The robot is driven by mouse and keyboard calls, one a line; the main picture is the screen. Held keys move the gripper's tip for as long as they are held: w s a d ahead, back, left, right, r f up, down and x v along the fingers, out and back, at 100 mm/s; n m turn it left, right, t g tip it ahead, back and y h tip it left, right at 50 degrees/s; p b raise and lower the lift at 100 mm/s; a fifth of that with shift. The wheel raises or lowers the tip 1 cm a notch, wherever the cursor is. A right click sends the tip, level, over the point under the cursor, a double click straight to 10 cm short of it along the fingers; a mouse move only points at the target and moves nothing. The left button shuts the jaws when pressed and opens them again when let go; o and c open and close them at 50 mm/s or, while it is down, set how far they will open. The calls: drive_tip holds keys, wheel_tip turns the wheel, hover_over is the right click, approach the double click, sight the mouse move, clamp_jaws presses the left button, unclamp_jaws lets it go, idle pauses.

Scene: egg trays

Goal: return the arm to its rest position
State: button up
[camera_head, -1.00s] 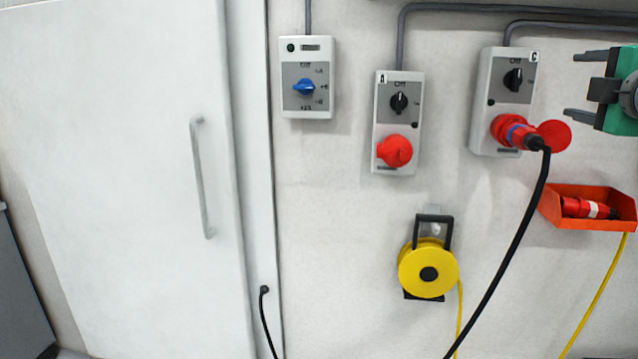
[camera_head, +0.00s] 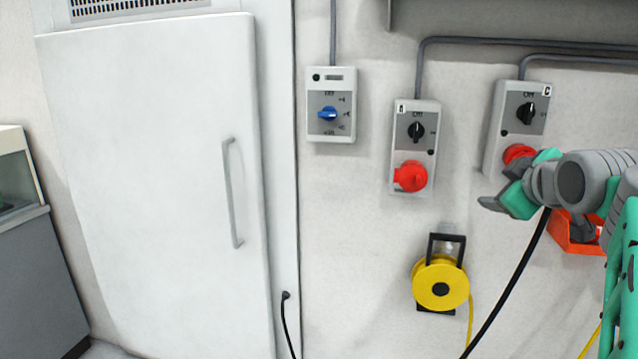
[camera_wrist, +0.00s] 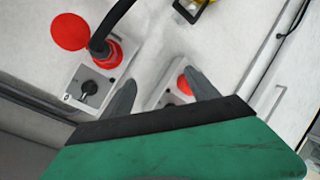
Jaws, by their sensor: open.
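My gripper (camera_head: 498,186) is at the right of the head view, in front of the lower part of the wall box marked C (camera_head: 516,110). My arm (camera_head: 595,180) comes in from the right edge. In the wrist view my gripper (camera_wrist: 160,88) shows two dark fingers spread apart with nothing between them. Its green body fills the bottom of that view. The red plug (camera_wrist: 110,52) with its black cable sits in box C there, left of the fingers. In the head view my gripper and arm hide most of that plug.
Box A (camera_head: 416,130) has a closed red cover. A blue-knob thermostat box (camera_head: 331,105), a white door (camera_head: 150,190) and a yellow cable reel (camera_head: 440,283) are on the left and below. An orange bin (camera_head: 562,232) is partly behind my arm. A black cable (camera_head: 508,280) hangs down.

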drive_tip(key=s+a+f+m+g+y+p, duration=0.1)
drive_tip(key=s+a+f+m+g+p, duration=0.3)
drive_tip(key=a+f, duration=0.45)
drive_tip(key=s+a+f+m+g+y+p, duration=0.1)
drive_tip(key=s+a+f+g+y+p, duration=0.15)
drive_tip(key=s+a+f+p, duration=0.55)
drive_tip(key=s+a+f+m+g+h, duration=0.1)
drive_tip(key=s+a+f+m+g, duration=0.1)
drive_tip(key=s+a+f, duration=0.3)
wheel_tip(320, 180, down, 2)
drive_tip(key=shift+s+a+g+b, duration=0.25)
drive_tip(key=shift+s+g+b, duration=0.1)
drive_tip(key=shift+s+g, duration=0.55)
drive_tip(key=shift+c, duration=0.3)
